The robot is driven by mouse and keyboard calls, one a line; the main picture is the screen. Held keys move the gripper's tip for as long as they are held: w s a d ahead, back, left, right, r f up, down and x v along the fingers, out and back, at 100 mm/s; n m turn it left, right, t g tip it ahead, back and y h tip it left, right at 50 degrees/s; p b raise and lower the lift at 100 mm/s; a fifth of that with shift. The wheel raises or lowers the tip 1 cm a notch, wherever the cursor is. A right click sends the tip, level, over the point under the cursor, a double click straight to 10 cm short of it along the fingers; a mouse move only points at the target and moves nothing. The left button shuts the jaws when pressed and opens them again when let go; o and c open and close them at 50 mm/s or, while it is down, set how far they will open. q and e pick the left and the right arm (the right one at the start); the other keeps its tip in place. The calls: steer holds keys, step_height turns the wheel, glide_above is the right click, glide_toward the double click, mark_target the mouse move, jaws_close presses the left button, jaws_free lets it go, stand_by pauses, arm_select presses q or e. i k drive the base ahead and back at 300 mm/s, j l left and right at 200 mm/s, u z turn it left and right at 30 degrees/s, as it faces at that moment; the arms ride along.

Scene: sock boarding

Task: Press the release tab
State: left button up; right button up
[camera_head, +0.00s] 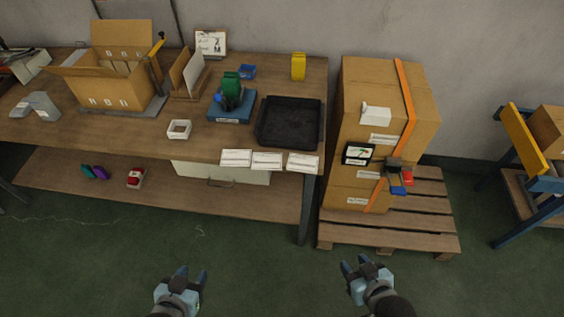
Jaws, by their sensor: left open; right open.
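A tall cardboard box (355,120) stands on a wooden pallet (435,215), with an orange strap (407,95) running down over its top and front. A dark buckle (394,165) sits on the strap low on the box front. Beside it are a small red piece (407,178) and a small blue piece (398,190); which one is the release tab I cannot tell. My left gripper (193,272) is open and empty over the floor in front of the bench. My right gripper (354,262) is open and empty, short of the pallet and apart from the buckle.
A wooden workbench (60,130) at left holds an open carton (115,85), a black tray (290,122) and a blue-based green device (232,105). White labels (267,160) lie along its front edge. A blue-framed stand (530,195) is at right. The green floor in front is clear.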

mark_target(408, 177)
steer(key=z, duration=1.3)
